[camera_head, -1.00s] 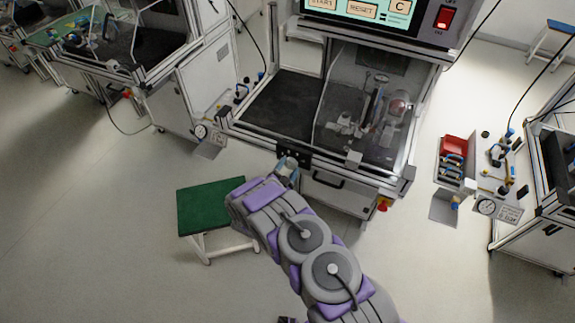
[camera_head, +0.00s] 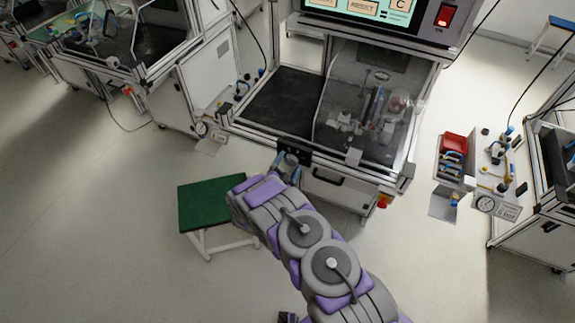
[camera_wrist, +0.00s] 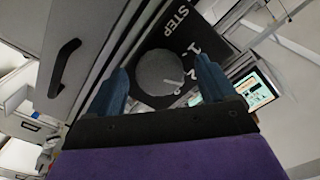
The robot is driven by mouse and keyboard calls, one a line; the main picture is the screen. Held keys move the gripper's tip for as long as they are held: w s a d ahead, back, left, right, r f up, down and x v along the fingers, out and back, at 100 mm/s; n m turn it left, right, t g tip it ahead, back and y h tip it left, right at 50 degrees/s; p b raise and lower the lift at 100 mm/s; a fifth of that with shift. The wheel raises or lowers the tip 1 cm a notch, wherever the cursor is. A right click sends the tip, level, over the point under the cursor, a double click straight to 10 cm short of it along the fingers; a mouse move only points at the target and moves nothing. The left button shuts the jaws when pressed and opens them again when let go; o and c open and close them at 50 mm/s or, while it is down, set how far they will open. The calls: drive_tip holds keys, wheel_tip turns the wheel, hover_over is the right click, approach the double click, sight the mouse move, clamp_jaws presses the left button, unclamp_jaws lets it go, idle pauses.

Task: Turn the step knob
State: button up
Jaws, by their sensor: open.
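The step knob (camera_wrist: 158,78) is a grey round knob on a black plate marked STEP, with white digits beside it, in the wrist view. A short white mark shows at its right side, towards the digits. My gripper (camera_wrist: 161,66) is open, with one blue finger on each side of the knob. I cannot tell whether the fingers touch it. In the head view, my gripper (camera_head: 287,162) is at the black plate (camera_head: 293,150) on the front edge of the test station (camera_head: 326,162). There the knob is hidden by my gripper.
A dark drawer handle (camera_wrist: 64,68) is left of the plate in the wrist view. A green-topped stool (camera_head: 212,203) stands left of my arm. A lit screen (camera_head: 366,10) is above the station. The floor at the left is clear.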

drive_tip(key=p+v, duration=0.2)
drive_tip(key=v, duration=1.5)
drive_tip(key=shift+s, duration=0.2)
drive_tip(key=shift+w+a, duration=0.15)
drive_tip(key=w+a+r+n+g+y, duration=0.1)
drive_tip(key=w+r+g+y, duration=0.15)
drive_tip(key=w+r, duration=0.2)
drive_tip(key=w+a+r+g+y, duration=0.2)
drive_tip(key=w+r+g, duration=0.15)
drive_tip(key=w, duration=0.25)
drive_tip(key=s+d+r+n+g+y+b, duration=0.1)
drive_tip(key=d+r+n+g+y, duration=0.1)
drive_tip(key=r, duration=0.4)
drive_tip(key=s+d+r+n+g+y+b, duration=0.1)
drive_tip(key=d+r+n, duration=0.15)
drive_tip(key=r, duration=0.45)
drive_tip(key=s+d+r+n+g, duration=0.2)
drive_tip(key=s+d, duration=0.6)
drive_tip(key=s, duration=0.6)
drive_tip(key=s+d+r+n+g+h+b, duration=0.1)
drive_tip(key=s+d+r+g, duration=0.3)
drive_tip(key=s, duration=1)
drive_tip(key=s+d+r+n+g, duration=0.3)
drive_tip(key=s+d+r, duration=0.4)
drive_tip(key=s+d, duration=0.5)
drive_tip(key=shift+s+r+g, duration=0.25)
drive_tip(key=shift+s+g, duration=0.15)
drive_tip(key=shift+s, duration=0.6)
